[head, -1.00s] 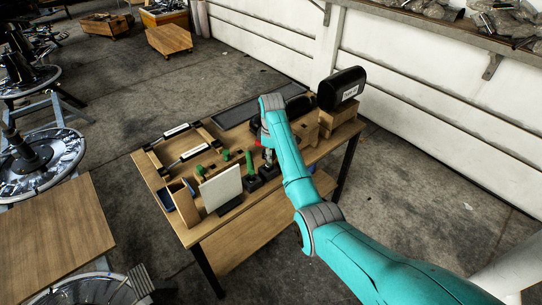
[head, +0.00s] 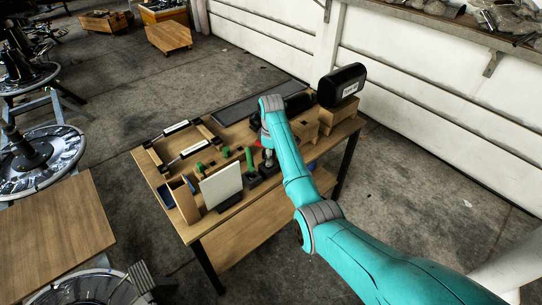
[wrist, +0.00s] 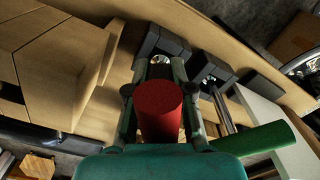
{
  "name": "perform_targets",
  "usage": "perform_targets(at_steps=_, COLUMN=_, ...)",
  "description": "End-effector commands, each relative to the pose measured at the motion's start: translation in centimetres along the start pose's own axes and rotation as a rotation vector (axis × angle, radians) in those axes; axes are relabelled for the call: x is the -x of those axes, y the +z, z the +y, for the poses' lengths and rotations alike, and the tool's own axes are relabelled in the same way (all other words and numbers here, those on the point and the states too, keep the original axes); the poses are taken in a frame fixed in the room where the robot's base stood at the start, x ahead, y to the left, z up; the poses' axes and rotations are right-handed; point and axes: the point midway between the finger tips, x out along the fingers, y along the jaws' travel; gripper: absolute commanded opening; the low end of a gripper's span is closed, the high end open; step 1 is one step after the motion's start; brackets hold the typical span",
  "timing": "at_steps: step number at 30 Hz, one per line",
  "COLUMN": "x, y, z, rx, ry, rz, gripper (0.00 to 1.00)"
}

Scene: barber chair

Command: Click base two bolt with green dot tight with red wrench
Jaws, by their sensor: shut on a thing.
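My gripper (wrist: 155,100) is shut on the red wrench (wrist: 160,106), whose round red handle end faces the wrist camera. In the head view my gripper (head: 266,140) is over the middle of the table, with a bit of red showing beside it. A black block (wrist: 160,45) with a shiny metal part lies just beyond the handle. A second black block (wrist: 210,72) is to its right, near a green handle (wrist: 255,143). In the head view, this green handle (head: 249,158) stands upright. Small green parts (head: 226,152) sit further left. I cannot make out a green dot on any bolt.
A white panel (head: 222,186) stands at the table's (head: 240,213) front. Frames with white rods (head: 188,152) lie at the left. A dark mat (head: 250,103) lies along the back edge.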

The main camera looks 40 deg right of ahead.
Motion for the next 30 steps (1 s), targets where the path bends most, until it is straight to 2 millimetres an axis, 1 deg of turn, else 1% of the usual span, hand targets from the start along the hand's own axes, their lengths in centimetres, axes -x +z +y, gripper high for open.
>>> perform_targets(at_steps=15, x=-0.76, y=-0.02, z=0.04, rx=0.0, ry=0.002, rz=0.001, gripper=0.0)
perform_targets(at_steps=23, x=-0.79, y=-0.02, z=0.04, rx=0.0, ry=0.002, rz=0.001, gripper=0.0)
perform_targets(at_steps=24, x=-0.79, y=-0.02, z=0.04, rx=0.0, ry=0.002, rz=0.001, gripper=0.29)
perform_targets(at_steps=26, x=-0.8, y=-0.02, z=0.04, rx=0.0, ry=0.002, rz=0.001, gripper=0.44)
perform_targets(at_steps=27, x=-0.8, y=-0.02, z=0.04, rx=0.0, ry=0.001, rz=0.001, gripper=0.51)
perform_targets(at_steps=30, x=-0.82, y=-0.01, z=0.03, rx=0.0, ry=0.001, rz=0.001, gripper=0.51)
